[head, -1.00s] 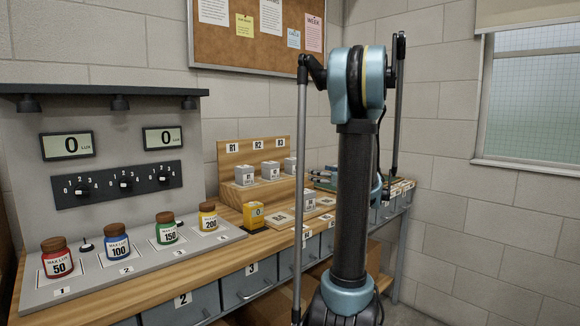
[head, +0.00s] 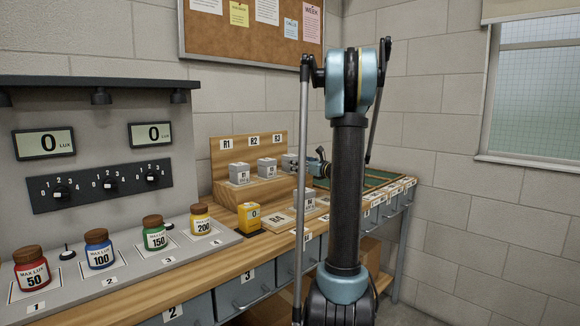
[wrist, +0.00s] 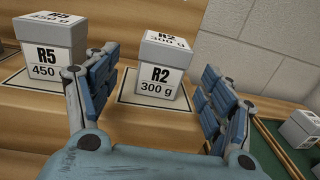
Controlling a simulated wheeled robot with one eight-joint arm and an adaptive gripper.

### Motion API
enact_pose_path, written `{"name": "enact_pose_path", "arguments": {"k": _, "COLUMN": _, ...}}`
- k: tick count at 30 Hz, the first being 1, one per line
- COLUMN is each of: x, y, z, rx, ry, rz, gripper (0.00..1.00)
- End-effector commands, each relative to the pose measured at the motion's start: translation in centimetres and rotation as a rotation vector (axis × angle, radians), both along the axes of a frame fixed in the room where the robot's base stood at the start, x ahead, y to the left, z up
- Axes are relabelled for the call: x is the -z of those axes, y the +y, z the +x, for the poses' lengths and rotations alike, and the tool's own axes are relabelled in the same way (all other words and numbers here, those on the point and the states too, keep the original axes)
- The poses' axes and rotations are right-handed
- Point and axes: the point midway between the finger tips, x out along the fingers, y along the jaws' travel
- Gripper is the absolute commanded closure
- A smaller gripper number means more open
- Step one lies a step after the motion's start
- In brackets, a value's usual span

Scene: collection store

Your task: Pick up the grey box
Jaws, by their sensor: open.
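Several alike grey boxes with white labels are in view; the task does not say which is meant. In the wrist view, a grey box marked R2, 300 g (wrist: 160,72) stands on a wooden surface, ahead of and between the fingers of my open, empty gripper (wrist: 157,75). A grey box marked R5, 450 g (wrist: 48,48) stands left of the left finger. In the head view, grey boxes (head: 239,173) (head: 267,168) stand on a wooden step rack (head: 225,191). My gripper is near the rack's right end, partly hidden behind my arm.
Another grey box (wrist: 302,130) sits by a green surface at the right of the wrist view. A yellow box (head: 249,214) and a row of coloured jars (head: 155,235) stand on the bench (head: 215,266). A wall is behind the rack.

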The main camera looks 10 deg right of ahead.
Motion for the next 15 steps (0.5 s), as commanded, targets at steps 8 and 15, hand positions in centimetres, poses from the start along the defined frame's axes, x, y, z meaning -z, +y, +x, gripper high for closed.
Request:
{"name": "enact_pose_path", "arguments": {"k": 8, "x": 0.0, "y": 1.2, "z": 1.9, "rx": -0.001, "ry": 0.000, "rz": 0.000, "gripper": 0.25}}
{"name": "enact_pose_path", "arguments": {"k": 15, "x": 0.3, "y": 1.8, "z": 3.3, "rx": -0.002, "ry": 0.000, "rz": 0.000, "gripper": 0.25}}
